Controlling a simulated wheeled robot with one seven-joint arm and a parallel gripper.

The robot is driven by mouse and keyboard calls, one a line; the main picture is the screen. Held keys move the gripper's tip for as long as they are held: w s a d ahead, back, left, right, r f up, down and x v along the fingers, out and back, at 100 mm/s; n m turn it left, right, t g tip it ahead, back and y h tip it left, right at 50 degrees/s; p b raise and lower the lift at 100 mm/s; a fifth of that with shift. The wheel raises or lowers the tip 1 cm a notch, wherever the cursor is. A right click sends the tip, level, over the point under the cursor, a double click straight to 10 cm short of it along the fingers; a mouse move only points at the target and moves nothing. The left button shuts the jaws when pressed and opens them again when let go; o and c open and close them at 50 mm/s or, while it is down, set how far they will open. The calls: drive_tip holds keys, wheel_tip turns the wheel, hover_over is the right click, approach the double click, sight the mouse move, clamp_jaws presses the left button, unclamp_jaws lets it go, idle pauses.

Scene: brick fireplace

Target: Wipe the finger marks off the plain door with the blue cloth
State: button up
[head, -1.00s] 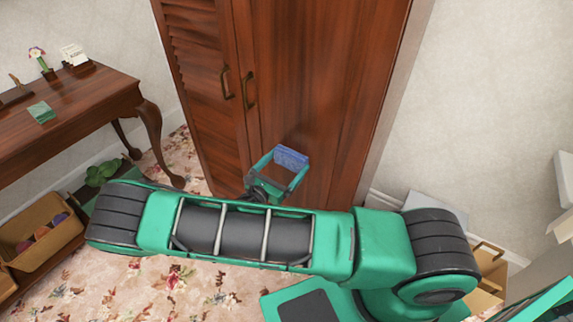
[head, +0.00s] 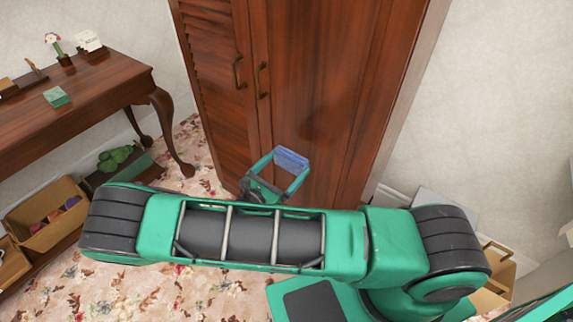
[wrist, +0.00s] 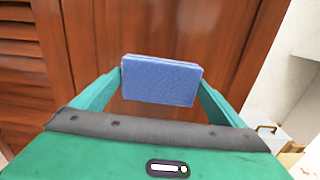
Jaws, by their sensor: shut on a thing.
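The plain door (head: 330,80) is the smooth reddish-brown right-hand door of a tall wardrobe, with a brass handle at its left edge. It also fills the middle of the wrist view (wrist: 150,30). A faint dark patch shows on it above my gripper; I cannot tell whether this is finger marks or shading. My gripper (head: 279,174) is shut on the blue cloth (head: 291,159), a folded block-like pad held between the fingertips. The cloth (wrist: 162,80) faces the lower part of the door; I cannot tell whether it touches. It hides the door behind it.
A louvred door (head: 205,60) stands left of the plain door. A box (head: 495,270) is at the lower right. Flowered carpet is partly clear.

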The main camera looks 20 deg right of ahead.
drive_tip(key=shift+v, duration=1.5)
